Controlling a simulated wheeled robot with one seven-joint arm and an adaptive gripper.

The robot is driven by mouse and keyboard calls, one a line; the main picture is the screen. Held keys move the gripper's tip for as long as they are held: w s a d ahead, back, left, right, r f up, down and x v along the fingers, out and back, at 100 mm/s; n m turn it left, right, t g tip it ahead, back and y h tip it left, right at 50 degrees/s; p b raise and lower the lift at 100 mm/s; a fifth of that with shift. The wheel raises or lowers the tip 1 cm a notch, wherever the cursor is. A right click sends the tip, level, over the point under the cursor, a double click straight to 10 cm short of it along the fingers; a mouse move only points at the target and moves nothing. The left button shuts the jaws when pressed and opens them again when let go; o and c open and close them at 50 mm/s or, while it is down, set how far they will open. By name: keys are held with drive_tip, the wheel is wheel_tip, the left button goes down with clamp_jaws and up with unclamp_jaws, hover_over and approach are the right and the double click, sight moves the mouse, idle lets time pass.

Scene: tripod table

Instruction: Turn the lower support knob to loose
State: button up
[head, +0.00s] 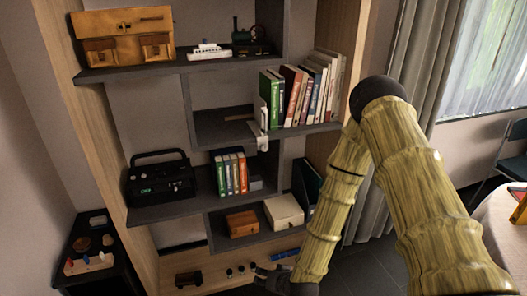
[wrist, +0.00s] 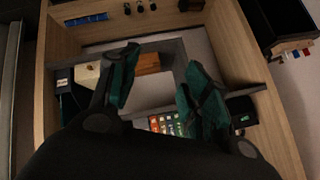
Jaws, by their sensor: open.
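I cannot make out a tripod or a support knob for certain in either view. My gripper shows in the wrist view (wrist: 160,78) with its two dark green fingers spread wide and nothing between them. In the head view my arm reaches down to the bottom of the shelf unit, and my gripper is partly seen low in the picture, in front of the lowest board. A small white fitting (head: 263,143) sits at a shelf edge near the green book; I cannot tell what it is.
A shelf unit (head: 160,207) holds books (head: 300,95), a black radio (head: 160,178), a wooden box (head: 242,223) and a white box (head: 284,211). Small dark items (head: 241,269) stand on the bottom board. A black stand (head: 75,270) is left, a cloth-covered table (head: 497,222) right.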

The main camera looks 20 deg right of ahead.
drive_tip(key=w+d+r+m+t, duration=0.35)
drive_tip(key=w+r+t, duration=0.25)
drive_tip(key=w+r, duration=0.9)
drive_tip(key=m+t+h, duration=0.2)
drive_tip(key=t+h, duration=0.1)
approach(265, 149)
drive_tip(key=w+p, duration=0.2)
drive_tip(key=w, duration=0.6)
drive_tip(key=shift+w+d+f+p, duration=0.1)
drive_tip(key=shift+w+d+p, duration=0.05)
drive_tip(key=shift+w+p, duration=0.25)
drive_tip(key=c, duration=1.1)
